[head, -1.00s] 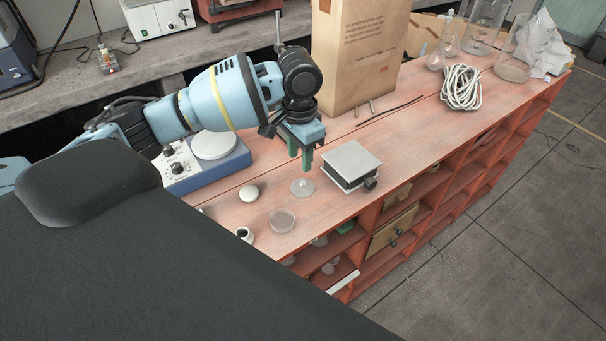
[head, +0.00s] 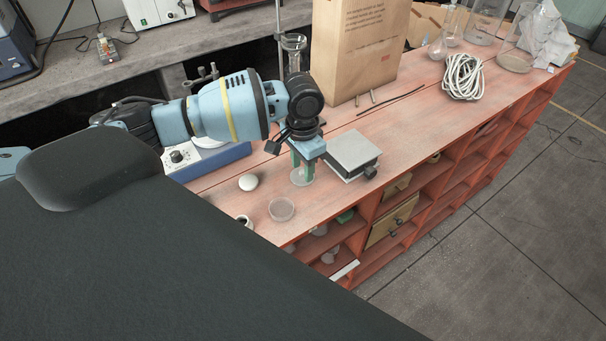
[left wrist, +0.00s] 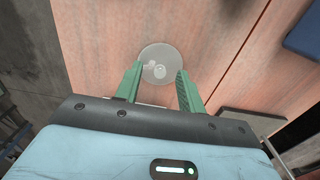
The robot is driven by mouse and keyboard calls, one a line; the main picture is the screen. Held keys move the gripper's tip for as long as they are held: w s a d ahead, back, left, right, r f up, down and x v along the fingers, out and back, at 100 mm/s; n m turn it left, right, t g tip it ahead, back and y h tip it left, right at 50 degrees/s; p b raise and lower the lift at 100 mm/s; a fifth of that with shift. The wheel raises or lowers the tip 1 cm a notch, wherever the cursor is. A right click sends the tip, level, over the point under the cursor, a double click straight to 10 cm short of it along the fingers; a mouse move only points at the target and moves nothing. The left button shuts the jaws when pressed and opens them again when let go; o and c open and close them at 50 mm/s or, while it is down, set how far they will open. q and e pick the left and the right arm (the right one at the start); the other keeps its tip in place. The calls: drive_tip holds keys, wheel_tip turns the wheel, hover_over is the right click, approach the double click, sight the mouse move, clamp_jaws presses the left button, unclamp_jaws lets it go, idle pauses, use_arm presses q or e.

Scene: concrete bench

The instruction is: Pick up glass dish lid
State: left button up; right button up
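The glass dish lid (head: 303,182) is a clear round disc lying flat on the red wooden bench top. It also shows in the left wrist view (left wrist: 165,53), with a small knob near its middle. My left gripper (head: 302,173) points down at the lid, its green fingers just over it. In the left wrist view the gripper (left wrist: 157,72) is open, with a finger on each side of the knob and nothing visibly held. Whether the fingertips touch the lid I cannot tell. A shallow glass dish (head: 281,209) stands nearer the front edge. My right gripper is not in view.
A grey square-topped stand (head: 352,151) is close to the right of the gripper. A white round object (head: 248,182) lies to the left. A blue stirrer (head: 222,161) and a paper bag (head: 358,50) stand behind. The bench front edge drops to open shelves.

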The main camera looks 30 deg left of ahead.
sight(303, 170)
use_arm(q)
drive_tip(key=shift+f, duration=0.35)
clamp_jaws()
drive_tip(key=shift+r, duration=0.15)
wheel_tip(303, 170, up, 4)
drive_tip(key=shift+f, duration=0.25)
drive_tip(key=d+r, duration=0.1)
drive_tip(key=d, duration=1.5)
drive_tip(key=shift+w+b, duration=0.35)
drive_tip(key=shift+w, duration=0.1)
drive_tip(key=shift+r, duration=0.1)
